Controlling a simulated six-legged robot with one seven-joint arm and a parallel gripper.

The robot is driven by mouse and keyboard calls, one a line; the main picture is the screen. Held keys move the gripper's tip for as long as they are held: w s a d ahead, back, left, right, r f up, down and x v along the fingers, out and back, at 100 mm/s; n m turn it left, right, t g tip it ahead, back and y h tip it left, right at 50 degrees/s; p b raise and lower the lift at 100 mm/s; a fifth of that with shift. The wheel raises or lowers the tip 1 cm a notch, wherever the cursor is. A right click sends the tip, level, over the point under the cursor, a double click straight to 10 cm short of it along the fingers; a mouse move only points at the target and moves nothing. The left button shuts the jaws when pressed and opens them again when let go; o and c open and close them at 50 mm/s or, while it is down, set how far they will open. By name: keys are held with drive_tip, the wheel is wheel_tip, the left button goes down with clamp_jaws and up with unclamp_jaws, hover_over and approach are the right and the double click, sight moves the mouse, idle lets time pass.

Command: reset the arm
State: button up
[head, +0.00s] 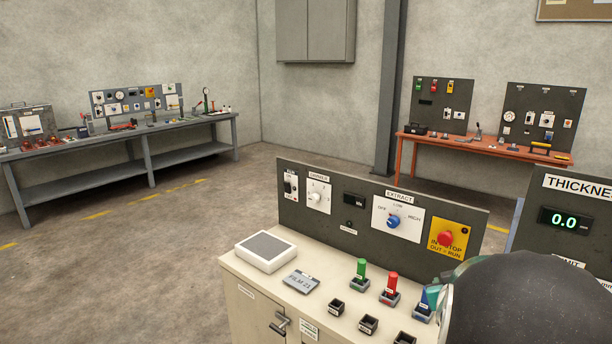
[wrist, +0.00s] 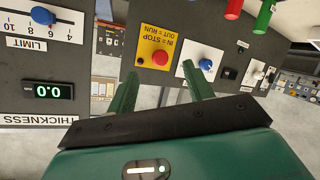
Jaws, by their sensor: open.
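My gripper (wrist: 160,82) shows in the wrist view with its two green fingers apart and nothing between them. That view is upside down. Beyond the fingers is the upright control panel (wrist: 222,88) with a red stop button (wrist: 160,57) on a yellow plate and a blue knob (wrist: 205,64). I cannot tell how far the fingertips are from the panel. In the head view, a dark rounded part of my arm fills the lower right corner and hides the bench's right end. My gripper cannot be made out clearly there.
The cream bench (head: 255,291) holds a white scale (head: 265,251), a grey tag (head: 301,282), green (head: 361,270) and red (head: 391,286) upright pieces and small black sockets (head: 368,324). A thickness panel (head: 570,222) stands at right. Open floor (head: 150,270) lies left.

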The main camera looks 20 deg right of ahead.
drive_tip(key=w+a+r+n+y, duration=0.15)
drive_tip(key=a+y, duration=0.25)
drive_tip(key=a, duration=0.9)
drive_tip(key=w+a+r+n+y, duration=0.1)
drive_tip(key=a+r+y, duration=0.2)
drive_tip(key=a, duration=1)
drive_tip(key=s+a+r+n+g+y, duration=0.1)
drive_tip(key=s+a+n+g+y, duration=0.1)
drive_tip(key=s+a, duration=1.1)
drive_tip(key=a+g+y, duration=0.1)
drive_tip(key=a, duration=0.3)
drive_tip(key=shift+s+g, duration=0.25)
drive_tip(key=shift+g, duration=0.15)
drive_tip(key=c, duration=0.3)
drive_tip(key=shift+c, duration=0.2)
